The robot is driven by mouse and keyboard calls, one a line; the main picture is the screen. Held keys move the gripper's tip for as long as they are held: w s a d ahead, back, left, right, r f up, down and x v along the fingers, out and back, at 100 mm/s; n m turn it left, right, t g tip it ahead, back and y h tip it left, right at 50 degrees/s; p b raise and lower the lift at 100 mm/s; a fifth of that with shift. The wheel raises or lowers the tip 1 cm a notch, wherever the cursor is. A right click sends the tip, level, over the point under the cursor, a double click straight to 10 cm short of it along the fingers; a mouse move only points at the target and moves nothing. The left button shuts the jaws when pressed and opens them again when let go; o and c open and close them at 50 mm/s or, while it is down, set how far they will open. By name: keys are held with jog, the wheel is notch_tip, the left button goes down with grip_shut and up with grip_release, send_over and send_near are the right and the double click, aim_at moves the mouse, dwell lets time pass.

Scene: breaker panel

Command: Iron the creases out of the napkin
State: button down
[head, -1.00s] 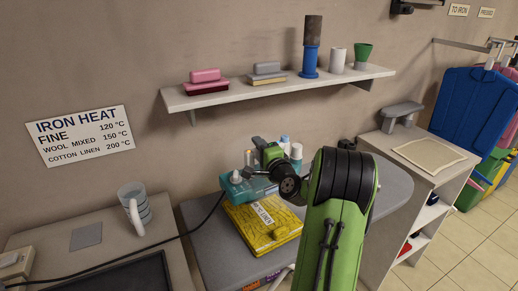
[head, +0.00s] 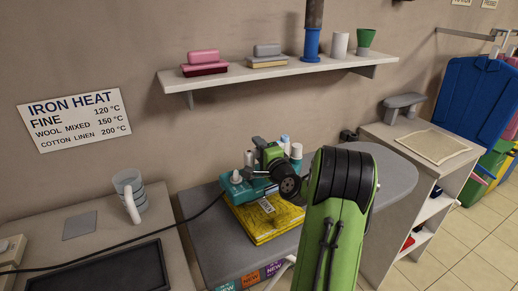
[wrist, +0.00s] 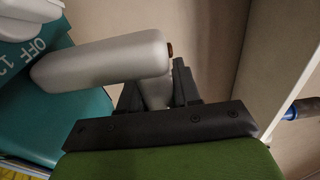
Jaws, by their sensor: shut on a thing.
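My gripper (wrist: 158,88) is shut on the grey handle (wrist: 100,62) of the teal iron in the wrist view. In the head view the iron (head: 236,190) is at the back edge of the yellow napkin (head: 262,228) and overlaps it; I cannot tell whether its sole touches the cloth. The napkin lies on the grey ironing board (head: 205,235) and carries a pale printed label. My arm hides its right part. Part of the iron's dial, with "OFF", shows in the wrist view. My gripper's fingertips are hard to make out in the head view.
A wall shelf (head: 285,72) with several small items runs above the board. A cabinet with a beige cloth (head: 432,146) stands at right. A heat chart (head: 75,120) hangs at left.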

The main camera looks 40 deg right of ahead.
jog(key=shift+f+b, duration=0.5)
jog(key=shift+b, duration=0.15)
jog(key=shift+a+r, duration=0.1)
jog(key=shift+w+a, duration=0.2)
jog(key=shift+a, duration=0.7)
jog(key=shift+w+a, duration=0.2)
jog(key=shift+a, duration=0.7)
jog(key=shift+w+a, duration=0.2)
jog(key=shift+a, duration=0.7)
jog(key=shift+w+a+p, duration=0.2)
jog(key=shift+a+p, duration=0.05)
jog(key=shift+a, duration=0.65)
jog(key=shift+w+a+p, duration=0.2)
jog(key=shift+a+p, duration=0.05)
jog(key=shift+a, duration=0.65)
jog(key=shift+w+a+p, duration=0.2)
jog(key=shift+a+p, duration=0.05)
jog(key=shift+a, duration=0.65)
jog(key=shift+d, duration=0.15)
